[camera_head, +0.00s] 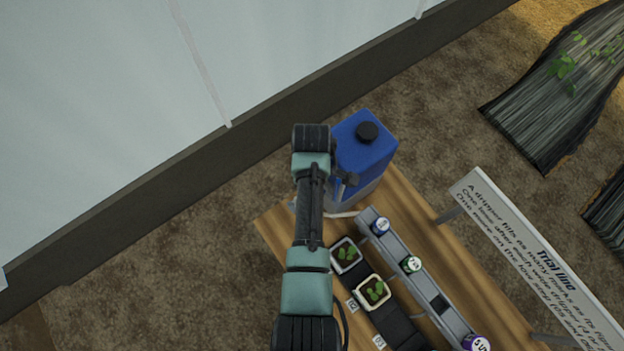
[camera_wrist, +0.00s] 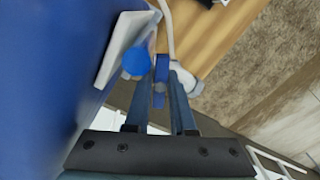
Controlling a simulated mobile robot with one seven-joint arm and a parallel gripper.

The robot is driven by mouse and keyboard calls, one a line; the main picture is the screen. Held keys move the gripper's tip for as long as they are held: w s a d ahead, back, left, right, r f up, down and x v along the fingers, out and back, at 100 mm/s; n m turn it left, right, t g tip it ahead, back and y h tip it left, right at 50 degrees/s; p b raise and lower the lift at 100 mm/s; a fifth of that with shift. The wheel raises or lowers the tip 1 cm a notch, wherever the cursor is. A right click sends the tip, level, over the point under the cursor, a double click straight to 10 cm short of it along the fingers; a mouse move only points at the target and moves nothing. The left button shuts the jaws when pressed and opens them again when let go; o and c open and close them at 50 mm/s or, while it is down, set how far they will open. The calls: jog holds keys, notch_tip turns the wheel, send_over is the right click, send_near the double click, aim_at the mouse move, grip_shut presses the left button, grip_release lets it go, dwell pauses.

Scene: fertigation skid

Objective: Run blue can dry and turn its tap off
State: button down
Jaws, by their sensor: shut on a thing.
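The blue can (camera_head: 362,150) stands at the far end of the wooden bench, with a black cap on top. Its blue wall (camera_wrist: 50,75) fills the left of the wrist view. My gripper (camera_wrist: 161,88) is beside the can, its two fingers shut around a narrow blue piece, the tap handle (camera_wrist: 161,70). A round blue knob (camera_wrist: 137,61) sits just left of the fingers, by a pale panel. In the head view my gripper is mostly hidden by my arm and the can. Whether liquid is flowing, and the level in the can, cannot be told.
A white hose (camera_wrist: 167,25) runs from the tap area. On the bench (camera_head: 402,190), a grey rail (camera_head: 395,247) carries blue, green and purple numbered drippers beside small seedling pots (camera_head: 346,255). A sign (camera_head: 530,260) stands right; a pale wall rises behind.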

jog(key=n, duration=0.4)
jog(key=n+p, duration=0.1)
jog(key=n, duration=0.1)
jog(key=shift+s+d+f+n, duration=0.15)
jog(key=shift+s+f+n, duration=0.1)
jog(key=shift+s+n, duration=0.1)
jog(key=n, duration=0.4)
jog(key=shift+p, duration=0.35)
jog(key=n, duration=0.3)
jog(key=shift+w+n, duration=0.1)
jog(key=shift+n, duration=0.15)
jog(key=c, duration=0.7)
grip_release()
jog(key=shift+w, duration=0.1)
jog(key=shift+r, duration=0.1)
jog(key=shift+w+r+p, duration=0.1)
jog(key=shift+p, duration=0.2)
notch_tip(320, 180, up, 10)
jog(key=p, duration=0.5)
jog(key=shift+p, duration=0.35)
